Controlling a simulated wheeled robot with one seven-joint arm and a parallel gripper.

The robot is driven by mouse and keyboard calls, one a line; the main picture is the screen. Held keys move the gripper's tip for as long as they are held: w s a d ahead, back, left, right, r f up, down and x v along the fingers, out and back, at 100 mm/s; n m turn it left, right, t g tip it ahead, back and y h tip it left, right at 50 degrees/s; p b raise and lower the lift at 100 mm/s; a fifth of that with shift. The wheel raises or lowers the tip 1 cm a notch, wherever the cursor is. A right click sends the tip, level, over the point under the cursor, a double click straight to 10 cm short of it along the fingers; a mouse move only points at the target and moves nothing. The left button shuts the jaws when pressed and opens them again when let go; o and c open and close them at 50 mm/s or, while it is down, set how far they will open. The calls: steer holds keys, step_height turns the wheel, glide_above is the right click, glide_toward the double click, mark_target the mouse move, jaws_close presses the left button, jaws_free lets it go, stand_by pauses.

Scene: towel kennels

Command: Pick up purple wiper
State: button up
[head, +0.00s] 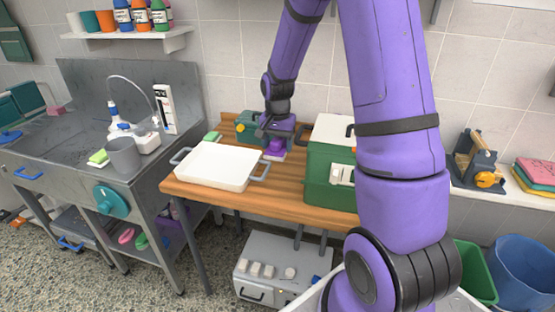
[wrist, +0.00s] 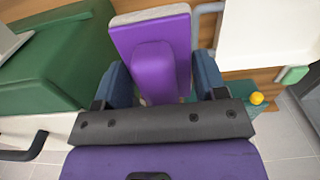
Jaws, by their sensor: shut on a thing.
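The purple wiper (wrist: 155,45) has a flat purple plate with a pale edge and a raised purple grip. In the wrist view my gripper (wrist: 158,80) is shut on the grip, with one dark blue finger on each side. In the head view my gripper (head: 272,138) is over the back of the wooden table, and the wiper (head: 275,153) shows as a small purple patch beneath it. I cannot tell whether the wiper touches the table.
A white tray (head: 218,166) with grey handles lies on the wooden table (head: 240,205) left of my gripper. A green case (head: 326,178) stands close on the right. A teal and yellow object (head: 247,126) is just behind. A metal sink unit (head: 80,120) stands at left.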

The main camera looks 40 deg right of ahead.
step_height(320, 180, up, 11)
steer(key=shift+f, duration=0.1)
stand_by(0.3)
